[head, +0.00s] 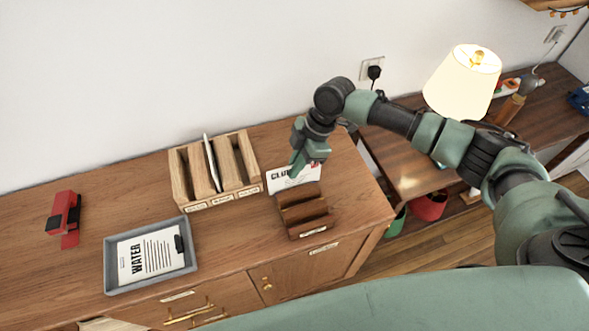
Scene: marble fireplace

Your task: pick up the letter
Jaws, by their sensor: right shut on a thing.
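The white letter (283,182), printed with dark text that begins "CLU", stands at the back of a small dark wooden stepped holder (305,213) on the cabinet top. My right gripper (296,168) is shut on the top edge of the letter, reaching down from above. The gripper hides part of the text. I cannot tell whether the letter is clear of the holder. My left gripper is not in view.
A light wooden sorter (183,178) with a white item in it stands left of the holder. A grey tray (110,270) with a "WATER" sheet and a red stapler-like object (65,213) lie further left. A lit lamp (461,85) stands right.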

